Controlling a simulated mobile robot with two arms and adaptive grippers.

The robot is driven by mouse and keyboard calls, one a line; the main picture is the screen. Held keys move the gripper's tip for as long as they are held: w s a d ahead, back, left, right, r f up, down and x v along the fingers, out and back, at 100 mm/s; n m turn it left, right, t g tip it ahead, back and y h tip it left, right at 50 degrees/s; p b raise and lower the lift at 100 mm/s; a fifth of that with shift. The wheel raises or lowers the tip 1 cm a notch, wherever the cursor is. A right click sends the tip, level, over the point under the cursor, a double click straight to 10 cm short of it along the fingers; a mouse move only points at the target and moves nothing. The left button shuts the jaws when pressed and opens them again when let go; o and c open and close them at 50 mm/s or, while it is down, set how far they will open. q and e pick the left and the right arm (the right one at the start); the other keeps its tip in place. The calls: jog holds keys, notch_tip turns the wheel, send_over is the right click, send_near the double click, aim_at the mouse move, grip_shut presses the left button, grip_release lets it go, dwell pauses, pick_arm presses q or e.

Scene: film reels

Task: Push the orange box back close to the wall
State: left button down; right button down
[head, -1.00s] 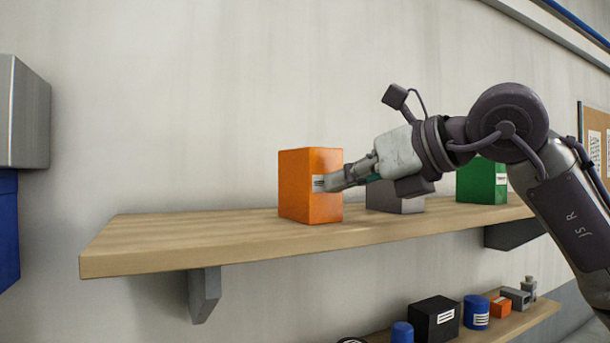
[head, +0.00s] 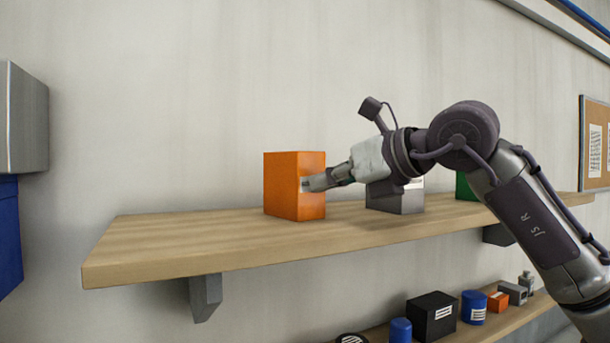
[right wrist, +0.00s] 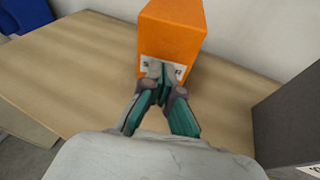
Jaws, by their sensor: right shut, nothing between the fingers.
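The orange box (head: 290,175) stands upright on the upper wooden shelf (head: 150,240), near the wall behind it. In the right wrist view the orange box (right wrist: 172,35) is straight ahead, with a white label on its near face. My right gripper (head: 308,184) is shut and empty, its fingertips at the label of the box. In the right wrist view the closed fingertips (right wrist: 163,72) overlap the label and appear to touch it. My left gripper is not in view.
A grey box (head: 400,203) stands right of the orange box, partly behind my right arm, and a green box (head: 464,187) stands further right. The shelf's left part is clear. A lower shelf (head: 510,322) holds several small items.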

aim_at(314, 165)
jog(key=shift+w+a+p, duration=0.15)
jog(key=shift+w+a, duration=0.2)
jog(key=shift+w, duration=0.65)
jog(key=shift+w+a+p, duration=0.15)
jog(key=shift+w+a, duration=0.25)
jog(key=shift+w, duration=0.65)
jog(key=shift+w+a+p, duration=0.15)
jog(key=shift+w+a, duration=0.2)
jog(key=shift+w, duration=0.65)
jog(key=shift+s+d+r+b, duration=0.25)
jog(key=shift+s+r, duration=0.25)
jog(key=shift+s, duration=0.3)
jog(key=shift+s+d+r+b, duration=0.15)
jog(key=shift+s+d+r, duration=0.15)
jog(key=shift+s+r, duration=0.4)
jog(key=shift+s+d+r+b, duration=0.2)
jog(key=shift+s+d+r, duration=0.15)
jog(key=shift+s, duration=0.6)
jog(key=shift+f, duration=0.1)
